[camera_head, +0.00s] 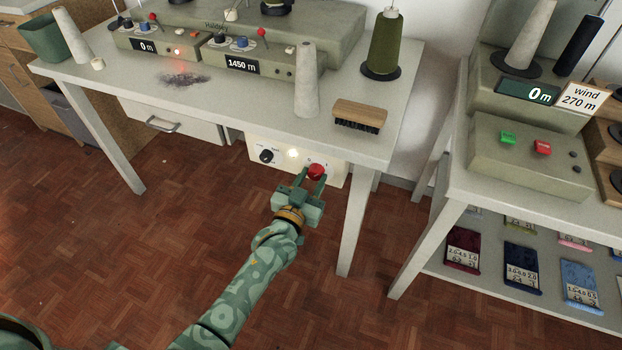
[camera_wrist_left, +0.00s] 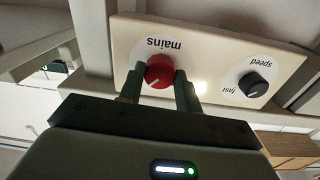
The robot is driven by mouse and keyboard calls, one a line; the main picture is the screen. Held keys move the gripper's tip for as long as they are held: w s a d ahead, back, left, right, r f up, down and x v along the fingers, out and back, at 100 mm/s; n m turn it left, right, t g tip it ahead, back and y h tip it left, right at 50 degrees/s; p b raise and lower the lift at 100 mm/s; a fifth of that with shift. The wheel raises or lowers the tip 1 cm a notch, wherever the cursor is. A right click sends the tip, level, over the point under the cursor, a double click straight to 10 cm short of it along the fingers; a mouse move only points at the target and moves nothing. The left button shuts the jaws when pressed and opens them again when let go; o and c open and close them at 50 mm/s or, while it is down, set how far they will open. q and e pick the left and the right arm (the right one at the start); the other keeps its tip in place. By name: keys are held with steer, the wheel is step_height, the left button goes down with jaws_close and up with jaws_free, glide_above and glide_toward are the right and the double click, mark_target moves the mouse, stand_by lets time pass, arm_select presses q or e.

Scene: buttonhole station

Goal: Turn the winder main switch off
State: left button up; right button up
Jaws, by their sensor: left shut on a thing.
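The main switch is a red knob (camera_head: 316,172) on a cream panel (camera_head: 335,178) under the front edge of the left table. My left gripper (camera_head: 308,178) is at the panel, its two fingers shut on the knob. In the left wrist view the red knob (camera_wrist_left: 159,71) sits between the fingers below the word "mains", which appears upside down. A short pale mark shows on the knob; I cannot tell its setting. A lamp (camera_head: 293,153) glows white on the panel. My right gripper is not in view.
A black speed knob (camera_head: 266,156) is beside the lamp. The table (camera_head: 240,105) above holds a winder with displays reading 0 m and 1450 m, thread cones and a brush (camera_head: 360,115). Table legs flank my arm. A second station (camera_head: 530,160) stands right. The floor is clear.

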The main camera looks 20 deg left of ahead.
arm_select(q)
steer(key=shift+r+n+p, duration=0.15)
steer(key=shift+n+p, duration=0.2)
steer(key=shift+n, duration=0.35)
steer(key=shift+n+p, duration=0.4)
steer(key=shift+n, duration=0.5)
steer(key=n+p, duration=0.1)
steer(key=n, duration=0.1)
steer(key=shift+n, duration=0.4)
steer(key=n, duration=0.2)
steer(key=shift+n, duration=0.3)
steer(key=n, duration=0.2)
steer(key=shift+n+p, duration=0.35)
steer(key=shift+n, duration=0.05)
steer(key=n, duration=0.5)
steer(key=shift+f, duration=0.2)
steer(key=shift+n, duration=0.3)
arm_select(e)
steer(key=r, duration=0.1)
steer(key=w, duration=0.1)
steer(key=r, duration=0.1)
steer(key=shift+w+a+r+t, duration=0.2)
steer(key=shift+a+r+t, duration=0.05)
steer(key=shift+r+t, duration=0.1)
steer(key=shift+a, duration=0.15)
arm_select(q)
steer(key=o, duration=1)
